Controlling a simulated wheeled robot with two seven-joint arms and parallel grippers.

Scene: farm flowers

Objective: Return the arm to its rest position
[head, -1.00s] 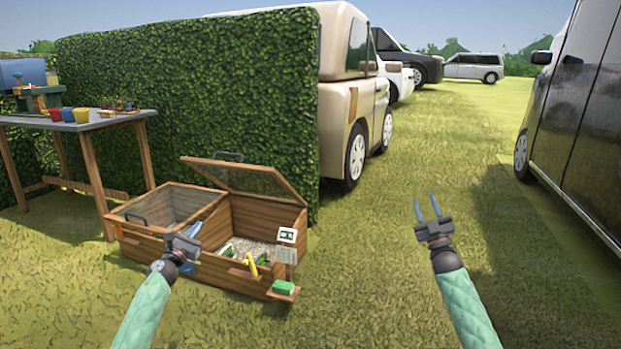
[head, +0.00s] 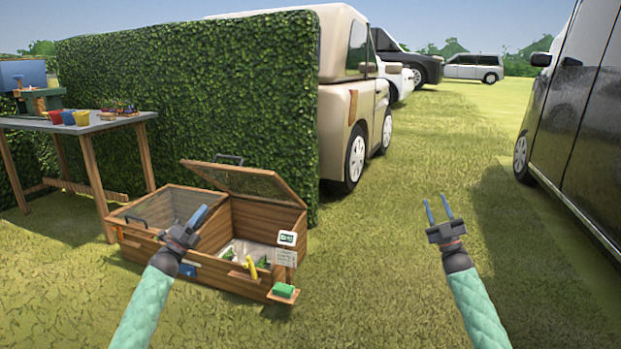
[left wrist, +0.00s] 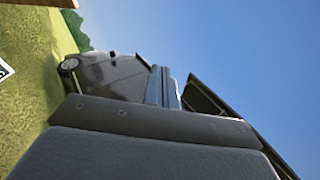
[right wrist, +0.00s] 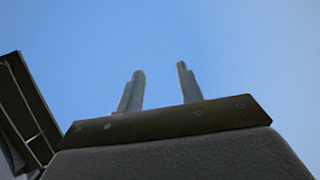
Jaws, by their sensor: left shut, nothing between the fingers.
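My left gripper (head: 198,218) is in front of the wooden cold frame, its blue fingers together and pointing up, with nothing between them. In the left wrist view its fingers (left wrist: 165,88) are side by side against the sky and a dark car. My right gripper (head: 437,205) is over open grass at the right, fingers apart and empty. Its two separated fingers also show in the right wrist view (right wrist: 160,90) against plain sky. Both arms reach up from the bottom of the head view.
The wooden cold frame (head: 215,271) has its right lid raised. A small sign (head: 287,238) and a green block (head: 284,290) are at its front right. A table (head: 95,122) with pots stands left, by a hedge (head: 190,100). A dark car (head: 590,110) is at right. Grass between is clear.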

